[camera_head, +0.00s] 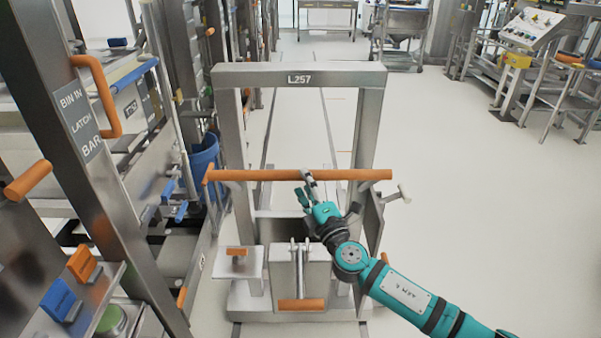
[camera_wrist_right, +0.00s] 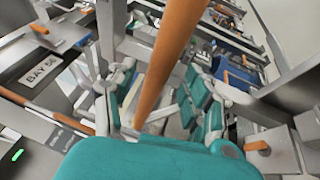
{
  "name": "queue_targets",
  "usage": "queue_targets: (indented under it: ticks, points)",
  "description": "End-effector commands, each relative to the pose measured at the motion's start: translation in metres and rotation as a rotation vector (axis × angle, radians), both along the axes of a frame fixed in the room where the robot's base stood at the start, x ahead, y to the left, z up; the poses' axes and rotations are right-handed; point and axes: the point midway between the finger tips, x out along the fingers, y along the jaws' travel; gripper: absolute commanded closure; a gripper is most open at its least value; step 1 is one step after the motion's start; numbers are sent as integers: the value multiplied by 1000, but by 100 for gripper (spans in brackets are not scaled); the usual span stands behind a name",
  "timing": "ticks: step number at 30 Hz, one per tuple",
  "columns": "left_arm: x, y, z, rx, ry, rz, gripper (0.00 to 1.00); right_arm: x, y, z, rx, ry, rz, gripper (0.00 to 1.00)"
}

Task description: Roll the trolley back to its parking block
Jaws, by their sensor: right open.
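The trolley (camera_head: 372,110) is an upright grey metal frame labelled L257, standing on the light floor in the middle of the head view. An orange push bar (camera_head: 250,175) crosses its front. My right gripper (camera_head: 308,187) is at the middle of this bar, with its fingertips close to it. In the right wrist view the orange bar (camera_wrist_right: 172,60) runs between the spread fingers of the open gripper (camera_wrist_right: 165,100). I cannot tell whether a finger touches the bar. I cannot make out a parking block for sure. My left gripper is out of view.
A rack (camera_head: 105,190) with orange handles stands close on the trolley's left, with a blue bin (camera_head: 204,158) behind. Floor rails (camera_head: 329,125) run away behind the trolley. The floor (camera_head: 465,165) on the right is clear up to a control console (camera_head: 530,28).

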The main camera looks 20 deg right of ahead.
Motion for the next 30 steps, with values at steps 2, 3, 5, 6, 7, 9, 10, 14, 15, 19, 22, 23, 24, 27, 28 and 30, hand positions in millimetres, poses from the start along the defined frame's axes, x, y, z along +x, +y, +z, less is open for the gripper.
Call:
queue_targets:
  ticks: [2, 3, 5, 6, 7, 9, 10, 14, 15, 19, 22, 23, 24, 27, 28, 30]
  points:
    - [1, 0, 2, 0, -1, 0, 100, 13, 2, 4, -1, -2, 0, 49]
    - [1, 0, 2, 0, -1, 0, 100, 18, 2, 4, -2, -1, -1, 49]
    - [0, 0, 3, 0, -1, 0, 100, 24, 3, 5, 0, -1, -1, 49]
    - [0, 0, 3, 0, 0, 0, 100, 27, 4, 6, 1, -1, 0, 49]
    - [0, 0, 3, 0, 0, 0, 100, 29, 4, 6, 1, 0, 0, 49]
    - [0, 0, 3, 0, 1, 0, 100, 32, 4, 6, 0, 0, 1, 49]
    - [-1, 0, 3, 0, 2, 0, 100, 33, 5, 6, 0, 0, 1, 49]
    - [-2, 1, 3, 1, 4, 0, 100, 34, 5, 6, 0, 0, 1, 49]
    - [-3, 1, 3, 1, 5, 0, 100, 34, 5, 6, 0, 0, 1, 49]
    - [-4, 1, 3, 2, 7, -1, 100, 33, 4, 6, 0, 0, 1, 54]
    - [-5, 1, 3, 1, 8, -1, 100, 33, 4, 6, 0, 0, 1, 67]
    - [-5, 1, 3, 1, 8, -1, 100, 33, 4, 6, 0, 0, 1, 71]
    - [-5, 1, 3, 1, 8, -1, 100, 33, 4, 6, 0, 0, 1, 76]
    - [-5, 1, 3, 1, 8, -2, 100, 33, 4, 6, 0, 0, 0, 89]
    - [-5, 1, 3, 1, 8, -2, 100, 33, 4, 6, 0, 0, 0, 93]
    - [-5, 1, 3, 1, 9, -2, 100, 33, 4, 6, 1, 0, 0, 100]
